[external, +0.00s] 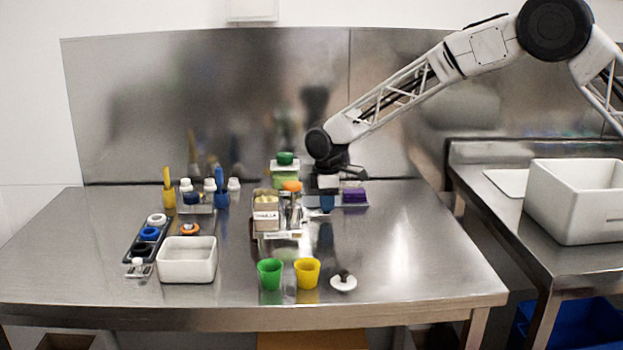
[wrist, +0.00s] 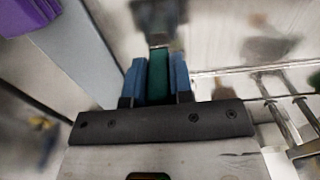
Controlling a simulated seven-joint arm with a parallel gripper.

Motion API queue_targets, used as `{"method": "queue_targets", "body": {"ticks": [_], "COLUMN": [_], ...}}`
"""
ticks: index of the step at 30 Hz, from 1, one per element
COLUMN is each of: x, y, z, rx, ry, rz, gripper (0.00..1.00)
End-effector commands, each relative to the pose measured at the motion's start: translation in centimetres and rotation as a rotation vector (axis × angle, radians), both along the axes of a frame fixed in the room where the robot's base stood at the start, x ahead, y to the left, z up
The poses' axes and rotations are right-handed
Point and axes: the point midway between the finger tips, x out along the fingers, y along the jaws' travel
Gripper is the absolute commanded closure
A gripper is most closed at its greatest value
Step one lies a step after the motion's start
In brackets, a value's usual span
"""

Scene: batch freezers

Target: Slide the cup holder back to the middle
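A green cup (external: 270,274) and a yellow cup (external: 307,273) stand side by side near the table's front edge. I cannot make out for sure which piece is the cup holder. My gripper (external: 327,203) points down at the back of the table, just right of the central rack, beside a purple block (external: 355,192). In the wrist view my gripper's blue fingers (wrist: 158,80) are close together with a dark green piece (wrist: 158,72) between them, seemingly touching both. The purple block shows there at the upper left (wrist: 22,15). The lower end of the green piece is hidden.
The central rack (external: 282,236) holds a labelled box and an orange-topped item. A white tub (external: 187,260) and a dark tray of rings (external: 147,240) stand left. A white lid (external: 343,283) lies in front. The table's right side is clear.

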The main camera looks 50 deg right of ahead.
Motion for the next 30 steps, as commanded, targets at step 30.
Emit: {"method": "queue_targets", "body": {"ticks": [30], "x": [-5.0], "y": [5.2], "z": [0.1], "rx": [0.000], "ry": [0.000], "rz": [0.002], "gripper": [1.00]}}
